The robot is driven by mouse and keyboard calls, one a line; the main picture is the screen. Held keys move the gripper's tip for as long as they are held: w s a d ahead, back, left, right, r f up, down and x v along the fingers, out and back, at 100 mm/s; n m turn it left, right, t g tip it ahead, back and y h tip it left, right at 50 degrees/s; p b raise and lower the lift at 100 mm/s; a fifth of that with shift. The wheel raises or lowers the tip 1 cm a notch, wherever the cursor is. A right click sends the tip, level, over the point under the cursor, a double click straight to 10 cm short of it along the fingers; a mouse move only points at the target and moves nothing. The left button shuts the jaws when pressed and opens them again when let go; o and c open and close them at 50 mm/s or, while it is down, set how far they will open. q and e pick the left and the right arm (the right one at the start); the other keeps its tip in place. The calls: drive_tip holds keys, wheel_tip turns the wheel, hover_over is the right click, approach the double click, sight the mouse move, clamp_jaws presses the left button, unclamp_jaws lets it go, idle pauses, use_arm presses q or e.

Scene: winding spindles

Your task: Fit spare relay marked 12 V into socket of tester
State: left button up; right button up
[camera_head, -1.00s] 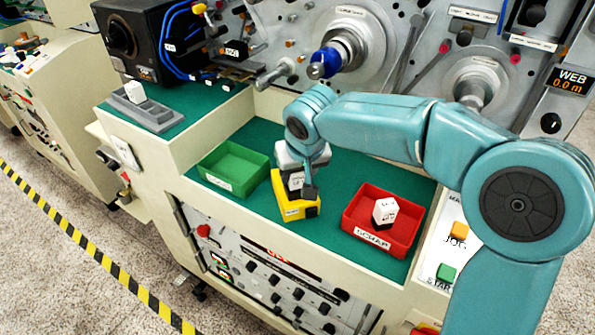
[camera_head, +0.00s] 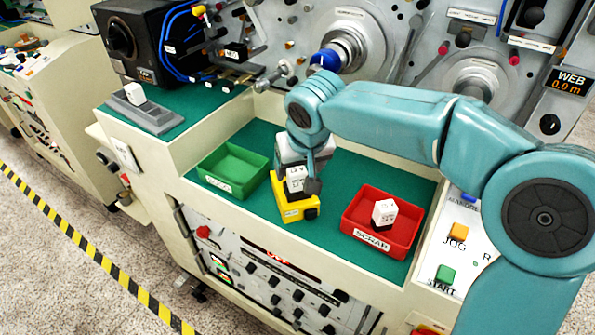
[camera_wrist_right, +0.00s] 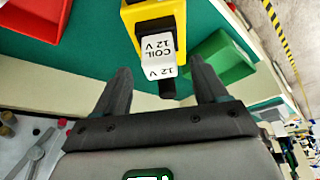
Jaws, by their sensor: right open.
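A white relay (camera_wrist_right: 158,52) marked COIL 12 V stands at the black socket of the yellow tester (camera_wrist_right: 128,14) in the right wrist view. In the head view the relay (camera_head: 296,180) shows on top of the tester (camera_head: 291,211). I cannot tell how deep it sits. My right gripper (camera_wrist_right: 160,78) is open, its two dark fingers apart on either side of the relay's near end. In the head view the right gripper (camera_head: 303,185) is over the tester and partly hides the relay. My left gripper is not in view.
A red SCRAP tray (camera_head: 351,222) holds another white relay (camera_head: 384,212). An empty green tray (camera_head: 262,166) lies left of the tester. A grey holder (camera_head: 160,122) with a white block (camera_head: 135,94) is on the upper ledge.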

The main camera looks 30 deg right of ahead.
drive_tip(key=v, duration=0.9)
drive_tip(key=shift+f, duration=0.1)
drive_tip(key=shift+s, duration=0.1)
